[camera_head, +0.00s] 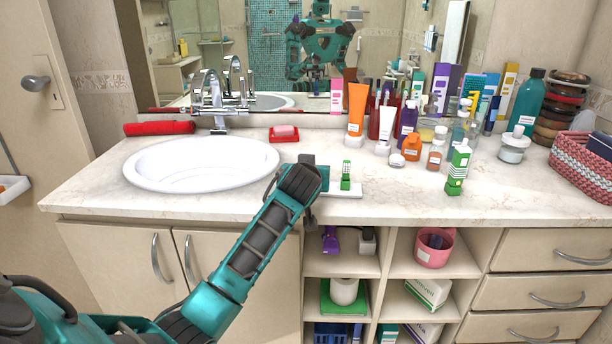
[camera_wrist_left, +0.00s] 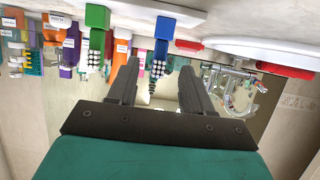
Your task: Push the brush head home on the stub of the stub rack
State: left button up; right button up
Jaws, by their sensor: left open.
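The stub rack (camera_head: 368,190) is a low white slab near the counter's front edge, partly hidden by my left arm in the head view. A green brush head (camera_head: 346,178) stands upright on it. The left wrist view is upside down; there the green brush head (camera_wrist_left: 94,40) and a blue brush head (camera_wrist_left: 164,30), both with white bristles, rise from the rack (camera_wrist_left: 150,8). My left gripper (camera_wrist_left: 159,66) is open, and the blue head's bristle end shows between its fingertips. I cannot tell whether they touch. The blue head is hidden in the head view. My right gripper is out of view.
A green-and-white carton (camera_head: 458,168) stands right of the rack. Behind it are crowded tubes and bottles, with an orange tube (camera_head: 356,108) at their left. A red soap dish (camera_head: 284,136) lies behind the rack. The sink (camera_head: 200,165) is left. A woven basket (camera_head: 582,165) sits far right.

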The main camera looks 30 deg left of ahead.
pick_arm(q)
jog(key=v, duration=0.8)
jog(key=shift+s, duration=0.25)
jog(key=shift+d, duration=0.15)
jog(key=s+d+f+m+h, duration=0.2)
jog(key=s+d+f+m, duration=0.15)
jog(key=f, duration=0.55)
jog(key=s+d+f+m+h, duration=0.25)
jog(key=s+d+f, duration=0.2)
jog(key=f, duration=0.45)
jog(key=s+d+f+m+h, duration=0.1)
jog(key=s+d+f+h, duration=0.1)
jog(key=s+d+f, duration=0.2)
jog(key=s+d+f+m+g+h, duration=0.1)
jog(key=s+d+f, duration=0.3)
jog(key=s, duration=0.7)
notch_tip(320, 180, down, 3)
jog(key=shift+d+r+h, duration=0.15)
jog(key=shift+d+h, duration=0.15)
jog(key=shift+h, duration=0.05)
